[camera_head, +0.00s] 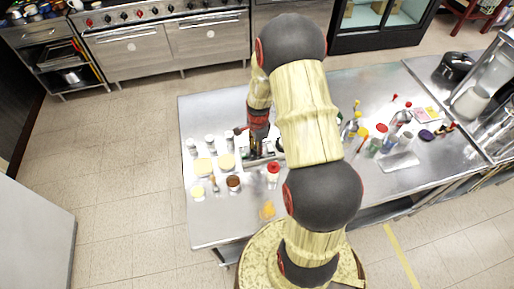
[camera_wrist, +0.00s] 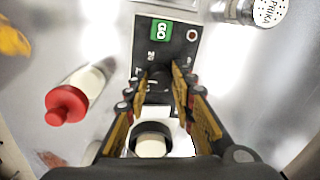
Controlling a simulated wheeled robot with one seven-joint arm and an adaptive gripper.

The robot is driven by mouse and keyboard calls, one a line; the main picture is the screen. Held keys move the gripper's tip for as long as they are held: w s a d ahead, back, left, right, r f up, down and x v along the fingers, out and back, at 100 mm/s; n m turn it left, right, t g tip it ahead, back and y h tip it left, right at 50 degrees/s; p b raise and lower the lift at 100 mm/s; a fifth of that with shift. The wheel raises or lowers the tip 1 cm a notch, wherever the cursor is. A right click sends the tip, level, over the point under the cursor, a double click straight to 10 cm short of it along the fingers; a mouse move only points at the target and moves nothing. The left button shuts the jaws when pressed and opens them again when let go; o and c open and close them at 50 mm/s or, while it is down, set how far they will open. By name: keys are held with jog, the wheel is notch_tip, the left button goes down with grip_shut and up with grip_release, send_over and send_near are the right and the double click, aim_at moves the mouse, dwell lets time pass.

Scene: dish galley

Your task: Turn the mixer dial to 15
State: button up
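In the wrist view the dark mixer panel (camera_wrist: 172,60) lies below my gripper, with a green GO button (camera_wrist: 161,30) and pale numerals. The black dial (camera_wrist: 159,77) shows between the fingertips of my gripper (camera_wrist: 160,82). The fingers stand apart with a gap between them. I cannot tell whether they touch the dial, and the dial's setting is not readable. In the head view my gripper (camera_head: 256,150) points down over the steel table, and my arm hides much of the mixer.
Several jars and pale-topped containers (camera_head: 204,166) stand left of my gripper on the steel table (camera_head: 215,225). Bottles and a tray (camera_head: 398,161) are at right.

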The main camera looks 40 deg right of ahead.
jog(key=o, duration=0.3)
jog(key=shift+o, duration=0.2)
notch_tip(320, 180, up, 12)
jog(key=shift+s, duration=0.3)
jog(key=shift+f, duration=0.1)
dwell(0.6)
